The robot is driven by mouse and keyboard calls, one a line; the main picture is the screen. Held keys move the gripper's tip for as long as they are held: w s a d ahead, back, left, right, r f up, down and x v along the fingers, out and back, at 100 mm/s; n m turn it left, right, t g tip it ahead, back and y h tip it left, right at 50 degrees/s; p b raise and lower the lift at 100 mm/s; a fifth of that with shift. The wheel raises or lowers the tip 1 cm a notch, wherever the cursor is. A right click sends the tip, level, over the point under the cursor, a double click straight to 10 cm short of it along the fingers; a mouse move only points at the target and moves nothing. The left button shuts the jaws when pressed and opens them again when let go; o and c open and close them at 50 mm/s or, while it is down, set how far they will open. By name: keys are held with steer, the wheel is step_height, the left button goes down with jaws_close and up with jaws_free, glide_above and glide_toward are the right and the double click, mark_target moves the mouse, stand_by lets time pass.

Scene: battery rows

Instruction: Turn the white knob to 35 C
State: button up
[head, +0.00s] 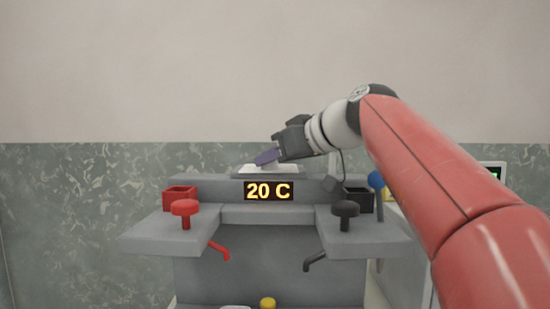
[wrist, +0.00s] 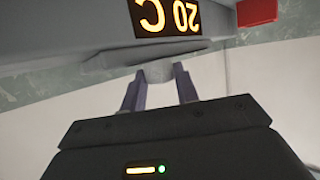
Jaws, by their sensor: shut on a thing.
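The display (head: 269,191) on the grey stand reads 20 C; it also shows upside down in the wrist view (wrist: 168,17). My gripper (head: 266,158) is above the display, at the white plate (head: 262,172) on top of the stand. In the wrist view its two purple-grey fingers (wrist: 160,88) are on either side of the pale knob (wrist: 158,72) and shut on it. In the head view the knob is mostly hidden by the fingers. Any pointer or mark on the knob cannot be made out.
A red mushroom knob (head: 185,209) and red box (head: 180,197) stand at left. A black mushroom knob (head: 345,210), black box (head: 358,201) and blue-topped lever (head: 376,181) stand at right. A yellow knob (head: 267,303) is low in front.

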steer(key=m+t+h, duration=0.2)
steer(key=m+h, duration=0.1)
steer(key=shift+s+a+t+h, duration=0.2)
steer(key=shift+a+t+h, duration=0.1)
steer(key=shift+t, duration=0.1)
steer(key=shift+a+m+t+h, duration=0.1)
steer(key=shift+m+t+h, duration=0.25)
steer(key=shift+m+h, duration=0.9)
steer(key=shift+a+m+t+h, duration=0.1)
steer(key=shift+m+t+h, duration=0.25)
steer(key=shift+m+h, duration=0.9)
steer(key=o, duration=1)
steer(key=shift+s, duration=0.1)
steer(key=v, duration=0.7)
steer(key=shift+s+a+r, duration=0.1)
steer(key=shift+s+r, duration=0.1)
steer(key=shift+s, duration=0.1)
